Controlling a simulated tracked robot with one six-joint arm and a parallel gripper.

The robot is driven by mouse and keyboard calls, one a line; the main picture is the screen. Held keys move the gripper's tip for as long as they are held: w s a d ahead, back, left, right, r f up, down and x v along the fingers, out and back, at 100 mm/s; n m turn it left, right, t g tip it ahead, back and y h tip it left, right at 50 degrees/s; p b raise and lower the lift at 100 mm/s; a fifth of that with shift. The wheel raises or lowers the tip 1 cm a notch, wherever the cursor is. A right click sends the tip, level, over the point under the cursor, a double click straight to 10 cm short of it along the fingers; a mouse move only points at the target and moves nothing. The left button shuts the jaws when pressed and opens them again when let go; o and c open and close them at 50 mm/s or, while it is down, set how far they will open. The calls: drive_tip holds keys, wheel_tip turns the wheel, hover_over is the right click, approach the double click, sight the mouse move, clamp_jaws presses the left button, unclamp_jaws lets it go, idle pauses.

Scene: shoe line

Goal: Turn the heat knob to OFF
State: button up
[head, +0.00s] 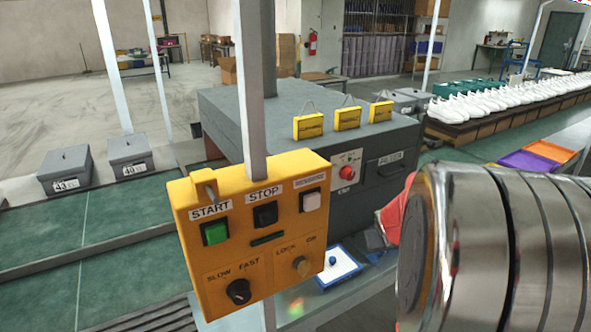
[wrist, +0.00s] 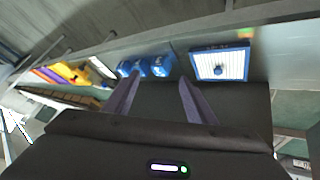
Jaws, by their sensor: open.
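No knob in view has a readable HEAT or OFF label. A red round knob (head: 346,172) sits on a white plate on the front of the dark grey machine (head: 230,120). In the head view my silver arm fills the right foreground and the fingers do not show.
A grey post (head: 255,90) rises behind the box. White shoes (head: 490,105) line the conveyor.

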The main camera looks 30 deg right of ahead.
drive_tip(key=w+d+f+t+h, duration=0.1)
drive_tip(key=w+d+f+t, duration=0.15)
drive_tip(key=d, duration=0.65)
drive_tip(key=n+t+y, duration=0.6)
drive_tip(key=t+y, duration=0.2)
drive_tip(key=t, duration=0.3)
approach(351, 177)
drive_tip(key=s, duration=0.5)
drive_tip(key=shift+a, duration=0.1)
drive_tip(key=shift+w, duration=0.2)
drive_tip(key=w, duration=1.3)
drive_tip(key=shift+w+a, duration=0.2)
drive_tip(key=shift+w, duration=0.1)
drive_tip(key=shift+c, duration=0.2)
